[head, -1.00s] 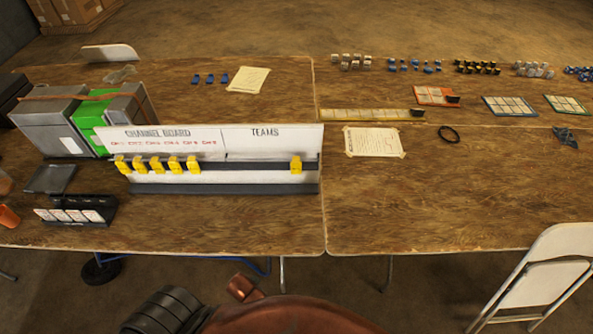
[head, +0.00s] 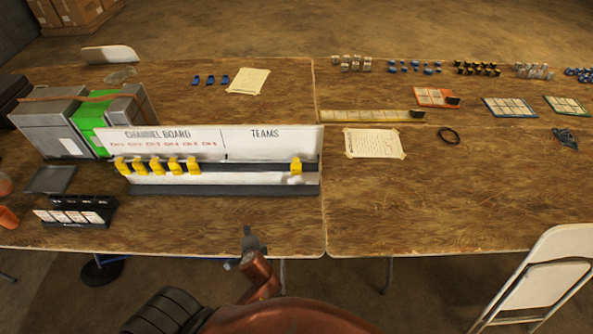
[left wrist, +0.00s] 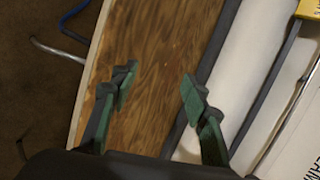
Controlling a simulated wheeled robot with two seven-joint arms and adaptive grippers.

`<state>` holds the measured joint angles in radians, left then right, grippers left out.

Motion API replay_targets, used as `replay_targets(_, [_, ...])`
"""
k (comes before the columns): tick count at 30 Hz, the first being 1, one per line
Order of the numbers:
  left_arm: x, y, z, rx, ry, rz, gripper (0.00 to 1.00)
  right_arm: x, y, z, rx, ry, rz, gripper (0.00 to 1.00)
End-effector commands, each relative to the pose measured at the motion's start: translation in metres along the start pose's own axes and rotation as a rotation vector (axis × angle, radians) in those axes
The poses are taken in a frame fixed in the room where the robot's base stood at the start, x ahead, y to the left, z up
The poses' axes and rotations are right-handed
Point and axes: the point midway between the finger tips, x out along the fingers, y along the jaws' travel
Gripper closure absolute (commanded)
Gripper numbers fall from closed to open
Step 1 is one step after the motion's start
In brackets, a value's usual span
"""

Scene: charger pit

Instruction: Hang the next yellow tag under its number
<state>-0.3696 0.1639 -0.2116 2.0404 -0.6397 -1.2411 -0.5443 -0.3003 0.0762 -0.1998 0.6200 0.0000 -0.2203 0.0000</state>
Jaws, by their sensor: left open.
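The white channel board (head: 240,146) stands on the left table, marked CHANNEL BOARD with red labels CH 1 to CH 6 and TEAMS on the right. Several yellow tags (head: 156,166) hang in a row under CH 1 through CH 5; the place under CH 6 is bare. A single yellow tag (head: 296,166) hangs under TEAMS. My left gripper (head: 250,242) is at the table's front edge, in front of the board. In the left wrist view its fingers (left wrist: 155,90) are apart and empty, with a yellow tag (left wrist: 309,9) at the upper right corner. My right gripper is not visible.
A black stand with white cards (head: 75,215) and a dark tray (head: 50,179) are at left. A grey and green box (head: 92,120) stands behind the board. A paper sheet (head: 374,143) lies on the right table. The table before the board is clear.

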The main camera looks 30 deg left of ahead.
Motion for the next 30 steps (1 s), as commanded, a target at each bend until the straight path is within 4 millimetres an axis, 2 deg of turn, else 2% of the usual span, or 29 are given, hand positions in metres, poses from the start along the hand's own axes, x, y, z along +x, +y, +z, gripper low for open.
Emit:
replay_targets(5, [0.003,-0.067,-0.049,0.499,-0.077,-0.303,0.58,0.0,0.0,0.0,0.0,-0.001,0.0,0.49])
replay_targets(6, [0.0,-0.083,-0.067,0.643,-0.109,-0.384,0.58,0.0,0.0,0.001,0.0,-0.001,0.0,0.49])
replay_targets(9, [-0.014,-0.112,-0.112,0.971,-0.201,-0.566,0.58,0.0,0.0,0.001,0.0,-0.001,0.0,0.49])
replay_targets(12, [-0.027,-0.126,-0.15,1.221,-0.29,-0.7,0.58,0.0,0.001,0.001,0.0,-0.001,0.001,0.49])
replay_targets(15, [-0.037,-0.131,-0.176,1.383,-0.357,-0.785,0.58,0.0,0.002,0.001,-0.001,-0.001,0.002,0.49])
replay_targets(19, [-0.041,-0.135,-0.191,1.473,-0.4,-0.833,0.58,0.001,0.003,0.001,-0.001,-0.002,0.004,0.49])
replay_targets(22, [-0.035,-0.141,-0.196,1.483,-0.405,-0.839,0.58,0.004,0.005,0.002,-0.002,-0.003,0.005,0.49])
replay_targets(30, [0.004,-0.18,-0.208,1.478,-0.405,-0.836,0.58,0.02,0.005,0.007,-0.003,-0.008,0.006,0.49])
